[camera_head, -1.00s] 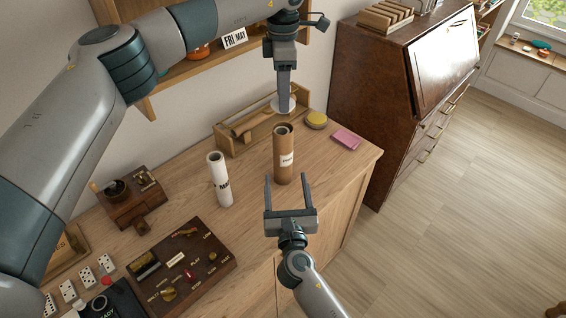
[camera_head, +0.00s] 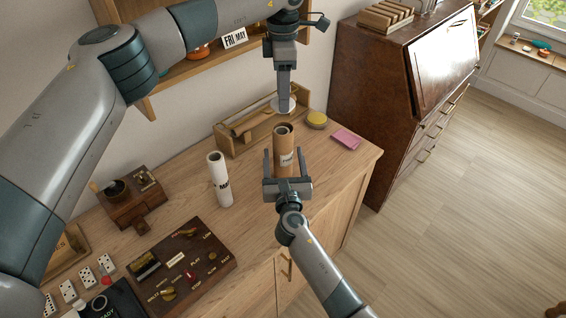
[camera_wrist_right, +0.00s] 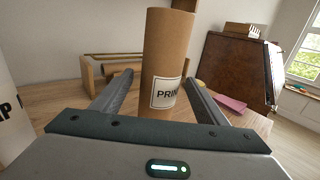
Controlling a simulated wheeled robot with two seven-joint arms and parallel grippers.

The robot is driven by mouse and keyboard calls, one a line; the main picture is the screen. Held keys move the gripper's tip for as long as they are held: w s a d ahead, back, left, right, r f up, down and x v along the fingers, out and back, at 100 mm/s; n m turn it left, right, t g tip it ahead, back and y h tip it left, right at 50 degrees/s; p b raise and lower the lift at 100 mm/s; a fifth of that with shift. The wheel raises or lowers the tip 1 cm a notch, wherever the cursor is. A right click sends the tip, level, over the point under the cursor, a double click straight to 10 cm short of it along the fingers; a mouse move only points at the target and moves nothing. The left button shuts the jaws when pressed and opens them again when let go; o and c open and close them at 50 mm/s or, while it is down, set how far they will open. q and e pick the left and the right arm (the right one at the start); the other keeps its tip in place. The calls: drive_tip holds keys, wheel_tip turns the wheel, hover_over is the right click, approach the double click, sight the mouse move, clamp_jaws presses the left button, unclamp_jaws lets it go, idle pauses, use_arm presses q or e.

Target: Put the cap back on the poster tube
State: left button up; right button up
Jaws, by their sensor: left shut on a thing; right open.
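A brown cardboard tube (camera_head: 284,137) stands upright on the wooden desk, its top end open, with a white label reading "PRIN…" in the right wrist view (camera_wrist_right: 166,60). My left gripper (camera_head: 284,106) points down above and behind this tube, shut on a white round cap (camera_head: 275,104), apart from the tube's rim. My right gripper (camera_head: 286,153) is open, with one finger on each side of the brown tube low down; whether the fingers touch it I cannot tell. A white tube (camera_head: 219,181) with dark lettering stands upright to the left.
A wooden open box (camera_head: 237,148) sits behind the tubes. A yellow round tin (camera_head: 316,120) and a pink pad (camera_head: 346,139) lie to the right. A dark control board (camera_head: 205,268) and a wooden pen stand (camera_head: 132,207) are at left. A dark cabinet (camera_head: 375,100) stands beyond the desk.

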drive_tip(key=shift+w+a, duration=0.1)
drive_tip(key=shift+w, duration=0.85)
drive_tip(key=shift+c, duration=0.7)
drive_tip(key=c, duration=1.5)
use_arm(q)
drive_tip(key=shift+f, duration=2.45)
use_arm(e)
drive_tip(key=shift+o, duration=0.2)
use_arm(q)
drive_tip(key=shift+f, duration=0.9)
drive_tip(key=shift+f, duration=0.65)
drive_tip(key=o, duration=1.1)
drive_tip(key=shift+c, duration=0.2)
